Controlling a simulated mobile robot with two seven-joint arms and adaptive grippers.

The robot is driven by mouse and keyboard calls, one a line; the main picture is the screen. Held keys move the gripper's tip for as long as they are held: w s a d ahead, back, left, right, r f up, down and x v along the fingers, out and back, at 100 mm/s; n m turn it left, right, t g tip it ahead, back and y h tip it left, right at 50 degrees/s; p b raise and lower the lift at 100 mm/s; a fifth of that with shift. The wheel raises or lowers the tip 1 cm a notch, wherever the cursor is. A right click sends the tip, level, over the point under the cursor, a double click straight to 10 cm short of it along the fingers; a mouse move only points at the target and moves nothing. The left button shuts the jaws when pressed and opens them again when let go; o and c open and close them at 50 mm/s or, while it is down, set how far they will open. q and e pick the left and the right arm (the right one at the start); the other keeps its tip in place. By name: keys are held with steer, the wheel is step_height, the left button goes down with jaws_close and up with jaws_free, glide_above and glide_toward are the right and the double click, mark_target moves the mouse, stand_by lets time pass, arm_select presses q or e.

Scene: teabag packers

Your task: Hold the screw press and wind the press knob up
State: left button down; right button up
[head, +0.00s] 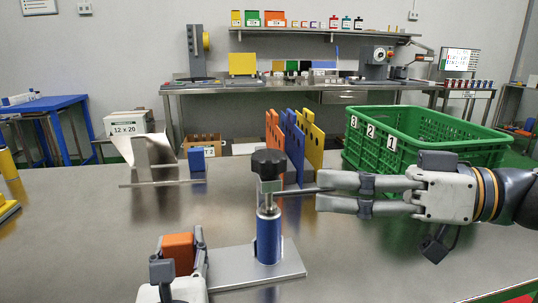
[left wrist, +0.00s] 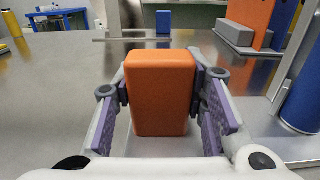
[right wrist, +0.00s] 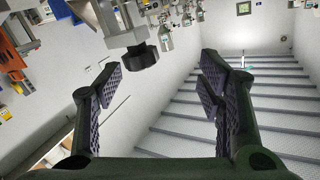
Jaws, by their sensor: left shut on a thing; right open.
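The screw press stands on the table in the head view, with a blue column (head: 268,238), a black lobed knob (head: 268,163) on top and a flat metal base (head: 285,268). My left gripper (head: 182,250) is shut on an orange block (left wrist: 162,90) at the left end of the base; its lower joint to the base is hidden. The column also shows at the right of the left wrist view (left wrist: 304,98). My right gripper (head: 320,190) is open, sideways, just right of the press and slightly below the knob. In the right wrist view the knob (right wrist: 140,57) appears between the fingertips, nearer the left one.
A green crate (head: 430,130) stands at the back right, behind my right arm. Orange, blue and yellow upright panels (head: 295,140) stand behind the press. A metal stand (head: 155,160) and a blue block (head: 197,166) are at back left. The table around the press is mostly clear.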

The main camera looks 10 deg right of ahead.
mark_target(286, 158)
steer(key=w+a, duration=0.2)
steer(key=w+a+n+t, duration=0.1)
steer(key=w+a, duration=0.2)
steer(key=w+a+r+t, duration=0.1)
steer(key=w+a, duration=0.1)
steer(key=shift+w+a+r+n+h, duration=0.1)
steer(key=shift+w+a+n+h, duration=0.2)
steer(key=shift+a+n, duration=0.1)
steer(key=c, duration=1.2)
